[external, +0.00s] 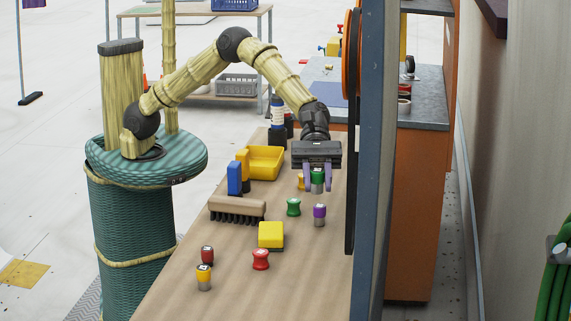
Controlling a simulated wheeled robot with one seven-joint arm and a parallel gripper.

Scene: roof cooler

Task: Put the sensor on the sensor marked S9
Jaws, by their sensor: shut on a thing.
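My gripper (317,186) points down over the far part of the bench, its two purple fingers closed around a green-topped sensor (317,175) with a silver lower body. Similar silver-bodied pieces stand on the bench: a purple-topped one (319,215) just in front of my gripper, a red-topped one (207,254) and a yellow-topped one (204,278) at the near left. Waisted pieces without silver also stand there: a green one (293,207), a red one (261,260) and a yellow one (301,183) partly hidden by my left finger. Their markings are too small to read, so S9 cannot be told.
The near right bench is clear.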

